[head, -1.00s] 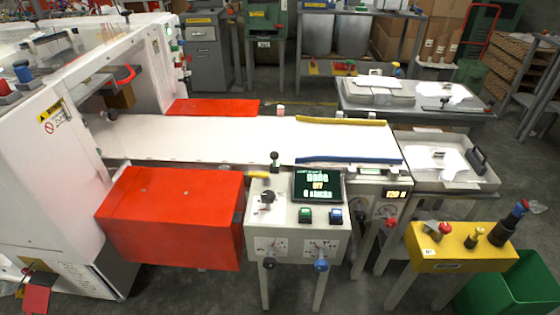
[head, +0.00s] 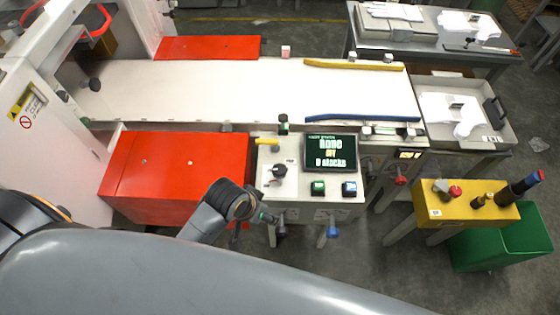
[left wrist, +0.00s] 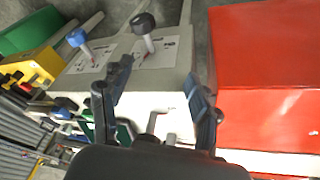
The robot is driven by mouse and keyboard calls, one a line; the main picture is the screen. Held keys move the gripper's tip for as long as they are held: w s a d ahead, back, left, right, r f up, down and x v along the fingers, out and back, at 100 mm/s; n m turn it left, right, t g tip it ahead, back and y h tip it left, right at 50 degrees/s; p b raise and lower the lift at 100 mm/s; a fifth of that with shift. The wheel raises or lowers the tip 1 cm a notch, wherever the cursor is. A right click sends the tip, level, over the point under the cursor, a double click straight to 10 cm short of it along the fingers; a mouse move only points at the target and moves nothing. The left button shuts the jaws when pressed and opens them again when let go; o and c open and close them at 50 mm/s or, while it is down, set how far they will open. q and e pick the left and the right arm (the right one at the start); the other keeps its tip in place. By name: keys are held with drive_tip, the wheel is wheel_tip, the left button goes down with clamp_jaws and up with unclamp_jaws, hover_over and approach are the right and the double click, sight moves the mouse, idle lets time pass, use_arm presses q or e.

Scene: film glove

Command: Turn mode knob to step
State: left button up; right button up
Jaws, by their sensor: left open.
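The black mode knob (head: 278,171) sits on a white plate at the upper left of the pale control box (head: 298,203). Its pointer setting is too small to read. My left gripper (head: 262,216) is at the front left edge of the box, below and left of the knob, apart from it. In the left wrist view my left gripper (left wrist: 160,84) is open, with nothing between its fingers over the box's pale surface. A small grey part near the gripper's base there is partly hidden, and I cannot tell whether it is the knob. My right gripper is out of view.
A dark screen (head: 331,153), a green button (head: 318,188) and a blue button (head: 350,189) lie right of the knob. A black-knobbed lever (left wrist: 143,23) and a blue-knobbed lever (left wrist: 76,38) stick out in front. A red box (head: 175,175) stands left.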

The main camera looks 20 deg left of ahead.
use_arm(q)
drive_tip(key=w+d+r+m+h, duration=0.2)
drive_tip(key=w+d+r, duration=0.4)
wheel_tip(320, 180, up, 12)
drive_tip(key=m+g+y+p, duration=0.1)
drive_tip(key=g+y+p, duration=0.1)
drive_tip(key=g+y, duration=0.15)
hover_over(280, 169)
wheel_tip(280, 169, down, 13)
drive_tip(key=shift+r+p, duration=0.15)
drive_tip(key=shift+p, duration=0.35)
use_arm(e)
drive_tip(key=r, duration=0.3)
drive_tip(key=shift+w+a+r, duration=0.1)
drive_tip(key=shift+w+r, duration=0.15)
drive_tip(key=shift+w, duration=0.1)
use_arm(q)
drive_tip(key=shift+c, duration=0.2)
drive_tip(key=c, duration=1.1)
